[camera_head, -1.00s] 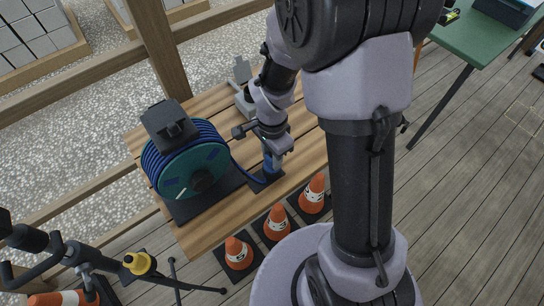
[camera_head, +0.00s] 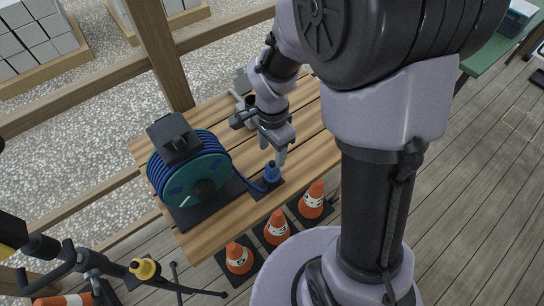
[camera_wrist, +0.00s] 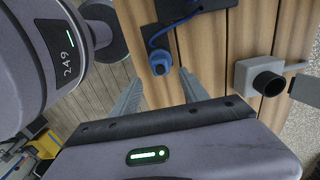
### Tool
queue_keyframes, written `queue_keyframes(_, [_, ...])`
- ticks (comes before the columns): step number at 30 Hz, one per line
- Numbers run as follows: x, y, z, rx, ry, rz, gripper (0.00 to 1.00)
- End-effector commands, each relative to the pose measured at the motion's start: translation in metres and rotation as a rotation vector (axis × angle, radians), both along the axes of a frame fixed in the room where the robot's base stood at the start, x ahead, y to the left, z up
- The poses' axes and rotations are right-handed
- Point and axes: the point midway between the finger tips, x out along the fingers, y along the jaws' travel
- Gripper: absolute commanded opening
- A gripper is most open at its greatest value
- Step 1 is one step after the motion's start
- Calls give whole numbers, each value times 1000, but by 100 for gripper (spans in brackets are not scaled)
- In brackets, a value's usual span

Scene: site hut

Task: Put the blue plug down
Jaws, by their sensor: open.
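The blue plug (camera_head: 272,172) stands on a small dark pad (camera_head: 268,188) near the front edge of the wooden table. Its blue cable runs left to the cable reel (camera_head: 196,172). My gripper (camera_head: 273,153) is open and empty, just above and apart from the plug. In the wrist view the blue plug (camera_wrist: 160,62) shows beyond my open fingers (camera_wrist: 163,96), with its cable leading up from it.
The slatted wooden table (camera_head: 225,231) has free room at its right. A grey device with a dark round socket (camera_wrist: 268,82) stands behind the plug. Several orange cones (camera_head: 277,228) stand below the front edge. A wooden post (camera_head: 162,52) rises behind the table.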

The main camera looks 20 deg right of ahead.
Motion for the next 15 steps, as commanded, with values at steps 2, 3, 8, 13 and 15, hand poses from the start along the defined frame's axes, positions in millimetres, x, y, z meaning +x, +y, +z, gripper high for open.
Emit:
queue_keyframes(2, [1,0,22,0,-3,1,52])
queue_keyframes(3, [0,0,28,0,-1,0,52])
queue_keyframes(8, [-2,1,50,4,-20,25,52])
queue_keyframes(13, [-38,13,133,25,-209,302,52])
queue_keyframes(15, [-64,20,164,19,-309,456,52])
